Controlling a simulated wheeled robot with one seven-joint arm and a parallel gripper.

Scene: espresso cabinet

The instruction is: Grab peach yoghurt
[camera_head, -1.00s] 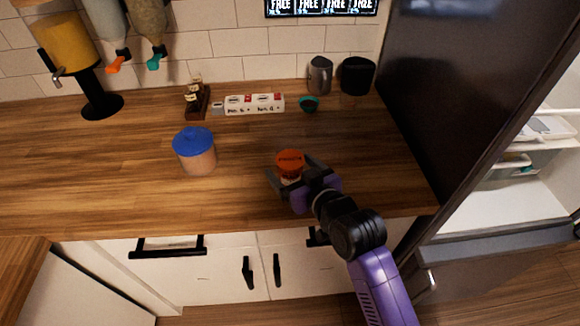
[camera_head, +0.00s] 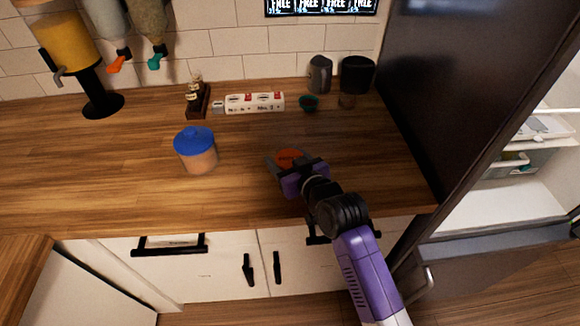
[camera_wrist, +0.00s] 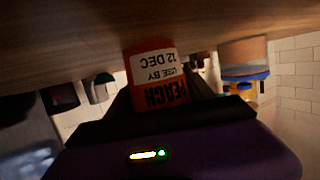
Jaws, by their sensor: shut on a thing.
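The peach yoghurt (camera_wrist: 152,72) is a small cup with an orange-red lid and a white label. In the wrist view the label reads "PEACH" and "USE BY 12 DEC", upside down. Its orange lid (camera_head: 288,158) shows in the head view on the wooden counter, right of the middle. My gripper (camera_head: 287,166) reaches it from the front right and is shut on the cup, with a finger on each side. The gripper hides the cup's lower part in the head view. I cannot tell whether the cup still touches the counter.
A blue-lidded jar (camera_head: 196,150) stands left of my gripper. An open fridge (camera_head: 525,190) is at the right. Counter between jar and gripper is clear.

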